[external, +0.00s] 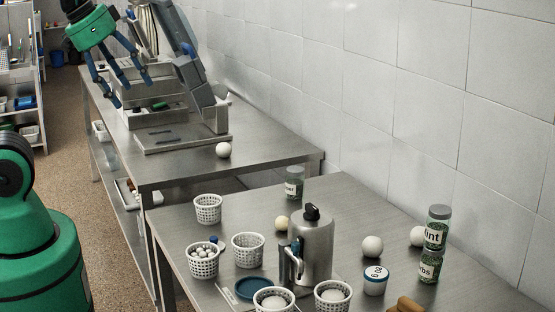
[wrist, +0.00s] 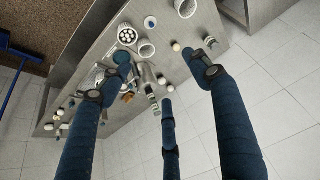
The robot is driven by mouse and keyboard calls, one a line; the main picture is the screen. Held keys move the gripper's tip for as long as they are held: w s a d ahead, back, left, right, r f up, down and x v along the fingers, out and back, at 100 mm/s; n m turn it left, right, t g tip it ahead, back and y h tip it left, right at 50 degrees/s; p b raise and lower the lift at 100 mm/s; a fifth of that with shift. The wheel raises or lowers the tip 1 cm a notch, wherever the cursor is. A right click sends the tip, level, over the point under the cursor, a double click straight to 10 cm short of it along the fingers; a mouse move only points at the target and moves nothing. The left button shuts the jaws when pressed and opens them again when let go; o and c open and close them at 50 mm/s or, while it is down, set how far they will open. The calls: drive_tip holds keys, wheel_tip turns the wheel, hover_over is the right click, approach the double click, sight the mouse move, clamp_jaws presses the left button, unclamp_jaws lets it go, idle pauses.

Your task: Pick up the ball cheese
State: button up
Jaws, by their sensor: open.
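Several pale balls could be the ball cheese; I cannot tell which. A white ball (external: 223,150) sits alone on the far table's near end. On the near table are a white ball (external: 372,246), another beside the jars (external: 418,236), and a smaller yellowish ball (external: 283,223) by the metal pot. In the wrist view, small pale balls (wrist: 176,47) lie on the table between my fingers, some distance below. My gripper (external: 128,92) is open and empty, high at the upper left by the slicer. Its blue fingers (wrist: 150,88) are spread wide in the wrist view.
The grey slicer (external: 190,90) stands on the far table beside my gripper. A tiled wall (external: 420,80) runs behind both tables.

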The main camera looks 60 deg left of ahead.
drive_tip(key=w+d+r+m+g+p, duration=0.1)
drive_tip(key=w+d+r+m+p, duration=0.15)
drive_tip(key=w, duration=1.25)
drive_tip(key=m+g+h+p, duration=0.1)
drive_tip(key=m+g+p, duration=0.25)
drive_tip(key=p, duration=0.35)
hover_over(373, 238)
drive_tip(key=s+a, duration=0.1)
drive_tip(key=s, duration=0.1)
wheel_tip(373, 238, down, 30)
drive_tip(key=shift+w+d+m+t, duration=0.1)
drive_tip(key=shift+w+m+t, duration=0.1)
drive_tip(key=shift+m+t, duration=0.1)
drive_tip(key=shift+f, duration=0.2)
drive_tip(key=shift+w+d+f, duration=0.1)
drive_tip(key=shift+w+f, duration=0.1)
drive_tip(key=shift+f, duration=1.15)
drive_tip(key=shift+w+d+f, duration=0.15)
drive_tip(key=shift+f, duration=1.25)
drive_tip(key=shift+w+d+f, duration=0.1)
drive_tip(key=shift+w+f, duration=0.1)
drive_tip(key=shift+f, duration=1.15)
